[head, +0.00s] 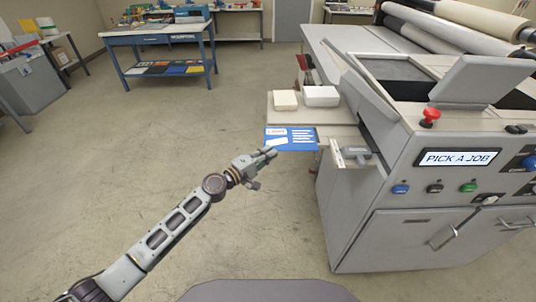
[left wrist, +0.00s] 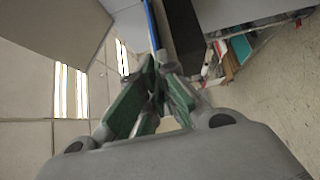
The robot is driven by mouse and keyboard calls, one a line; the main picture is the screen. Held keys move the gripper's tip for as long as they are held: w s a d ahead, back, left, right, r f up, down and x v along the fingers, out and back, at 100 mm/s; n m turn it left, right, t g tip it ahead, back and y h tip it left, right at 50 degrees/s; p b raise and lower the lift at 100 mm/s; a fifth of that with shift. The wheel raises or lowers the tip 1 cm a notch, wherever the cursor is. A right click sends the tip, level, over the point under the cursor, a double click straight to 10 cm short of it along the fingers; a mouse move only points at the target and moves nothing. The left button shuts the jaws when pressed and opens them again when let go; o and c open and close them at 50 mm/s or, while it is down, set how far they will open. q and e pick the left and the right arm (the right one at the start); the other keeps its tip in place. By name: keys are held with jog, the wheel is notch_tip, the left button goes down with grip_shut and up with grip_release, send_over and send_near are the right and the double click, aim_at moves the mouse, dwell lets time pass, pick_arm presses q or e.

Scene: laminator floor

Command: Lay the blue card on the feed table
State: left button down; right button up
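The blue card (head: 301,136) has white print and shows at the end of my left gripper, in front of the pale feed table (head: 347,131) on the machine's left side. My left gripper (head: 271,153) is shut on the card's near left part. In the left wrist view the fingers (left wrist: 157,75) come together on the blue card (left wrist: 152,28), which appears edge-on as a thin blue strip. Whether the card touches the table is not clear. My right gripper is not in view.
White blocks (head: 320,95) stand on the pale ledge (head: 279,116) behind the card. A metal guide (head: 352,154) with a grey knob sticks out right of the card. The machine's panel screen (head: 457,158) reads "PICK A JOB". Floor to the left is clear up to a blue-framed workbench (head: 150,37).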

pick_arm(q)
jog(key=shift+f, duration=0.1)
jog(key=c, duration=1.8)
grip_release()
jog(key=shift+o, duration=0.8)
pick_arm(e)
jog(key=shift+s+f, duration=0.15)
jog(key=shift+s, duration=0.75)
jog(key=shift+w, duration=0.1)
